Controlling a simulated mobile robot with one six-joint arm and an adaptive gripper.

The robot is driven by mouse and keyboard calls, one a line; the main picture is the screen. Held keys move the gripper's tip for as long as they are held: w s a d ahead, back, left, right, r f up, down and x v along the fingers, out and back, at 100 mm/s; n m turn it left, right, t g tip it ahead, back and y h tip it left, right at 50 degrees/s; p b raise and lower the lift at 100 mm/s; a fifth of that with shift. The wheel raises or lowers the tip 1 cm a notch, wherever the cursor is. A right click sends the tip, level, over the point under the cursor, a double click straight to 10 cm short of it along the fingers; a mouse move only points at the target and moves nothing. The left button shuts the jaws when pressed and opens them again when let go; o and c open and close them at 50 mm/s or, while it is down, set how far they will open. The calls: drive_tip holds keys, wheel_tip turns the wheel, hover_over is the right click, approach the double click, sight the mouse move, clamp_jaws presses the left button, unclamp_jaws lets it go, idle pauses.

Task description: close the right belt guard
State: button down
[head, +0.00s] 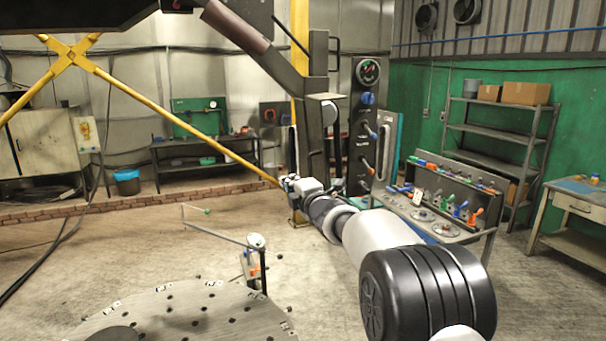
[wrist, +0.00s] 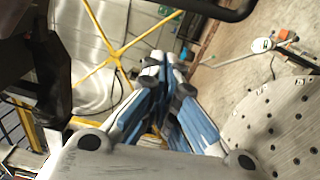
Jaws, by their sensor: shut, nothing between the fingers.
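I cannot tell with certainty which part is the right belt guard. A dark upright panel (head: 366,120) with a gauge, a blue knob and orange-tipped levers stands right of centre in the head view. A grey plate with a slotted handle and teal edge (head: 389,145) stands against its right side. My gripper (head: 287,182) is at the end of my outstretched arm, just left of the column's lower part. In the wrist view my gripper (wrist: 163,58) has its blue-padded fingers together and empty. No contact with the column or panel is visible.
A grey column (head: 318,110) with a dark handle stands by the arm. A console (head: 440,190) with coloured levers is to the right. A perforated round plate (head: 190,315) lies at the front, with a thin rod stand (head: 256,245) beside it. Bare floor is open at left.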

drive_tip(key=d, duration=0.1)
drive_tip(key=w+d+p, duration=0.1)
drive_tip(key=d, duration=0.1)
drive_tip(key=shift+w+d+r+p, duration=0.15)
drive_tip(key=shift+w+d+p, duration=0.05)
drive_tip(key=shift+w+p, duration=0.2)
drive_tip(key=shift+r+y, duration=0.1)
drive_tip(key=shift+y, duration=0.2)
